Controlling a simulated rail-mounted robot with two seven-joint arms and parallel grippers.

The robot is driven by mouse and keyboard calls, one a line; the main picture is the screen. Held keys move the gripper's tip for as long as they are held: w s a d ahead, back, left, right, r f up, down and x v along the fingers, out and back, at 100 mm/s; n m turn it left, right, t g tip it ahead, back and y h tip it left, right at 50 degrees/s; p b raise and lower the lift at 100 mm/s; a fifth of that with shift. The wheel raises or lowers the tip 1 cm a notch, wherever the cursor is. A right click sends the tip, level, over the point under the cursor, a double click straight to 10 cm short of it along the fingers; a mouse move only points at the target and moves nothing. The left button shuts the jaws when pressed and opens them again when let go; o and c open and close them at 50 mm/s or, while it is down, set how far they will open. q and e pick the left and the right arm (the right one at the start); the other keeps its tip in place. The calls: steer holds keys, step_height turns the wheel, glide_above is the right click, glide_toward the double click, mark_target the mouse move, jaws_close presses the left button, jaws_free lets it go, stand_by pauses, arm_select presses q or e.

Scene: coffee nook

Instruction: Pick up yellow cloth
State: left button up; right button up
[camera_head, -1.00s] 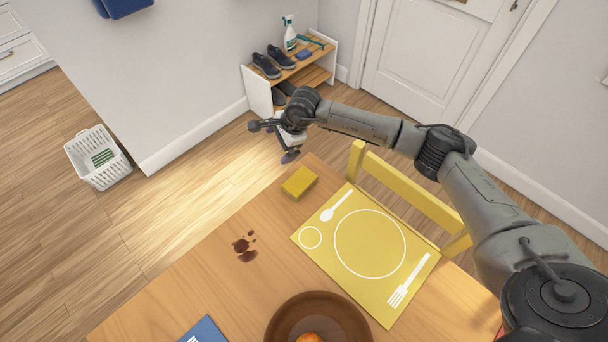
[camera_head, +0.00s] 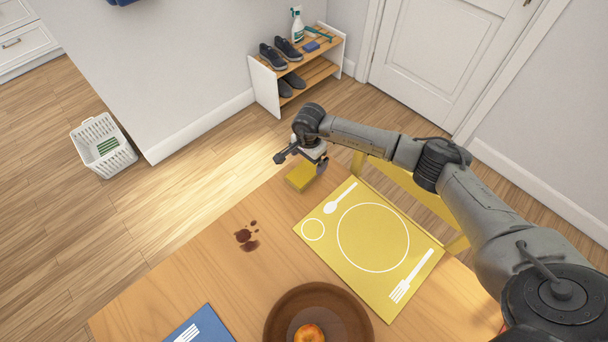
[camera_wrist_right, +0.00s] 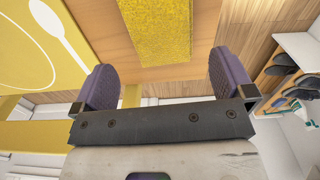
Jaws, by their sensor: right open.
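The yellow cloth (camera_head: 301,177) is a small folded block lying on the wooden table near its far edge, beside the yellow placemat. My right gripper (camera_head: 321,166) is just above and behind it in the head view, partly overlapping its right side. In the right wrist view the cloth (camera_wrist_right: 160,28) lies ahead, between the lines of the two purple fingertips. The right gripper (camera_wrist_right: 170,82) is open and empty, apart from the cloth. My left gripper is not in view.
The yellow placemat (camera_head: 330,262) lies right of the cloth, with a yellow chair (camera_head: 410,190) behind it. Brown stains (camera_head: 246,238) mark the table. A bowl (camera_head: 279,326) with fruit and a blue placemat (camera_head: 206,318) are nearer. A shoe rack (camera_head: 266,88) and white basket (camera_head: 98,130) stand on the floor.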

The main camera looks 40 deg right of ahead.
mark_target(307, 169)
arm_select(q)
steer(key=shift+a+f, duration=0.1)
arm_select(e)
steer(key=shift+f, duration=0.5)
arm_select(q)
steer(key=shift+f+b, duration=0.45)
steer(key=shift+b, duration=0.05)
arm_select(e)
step_height(307, 169, down, 5)
steer(key=shift+a+r, duration=0.1)
steer(key=shift+a, duration=0.05)
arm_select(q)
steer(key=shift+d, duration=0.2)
arm_select(e)
steer(key=shift+c, duration=0.7)
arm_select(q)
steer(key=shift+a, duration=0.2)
arm_select(e)
steer(key=c, duration=0.8)
steer(key=shift+r, duration=0.15)
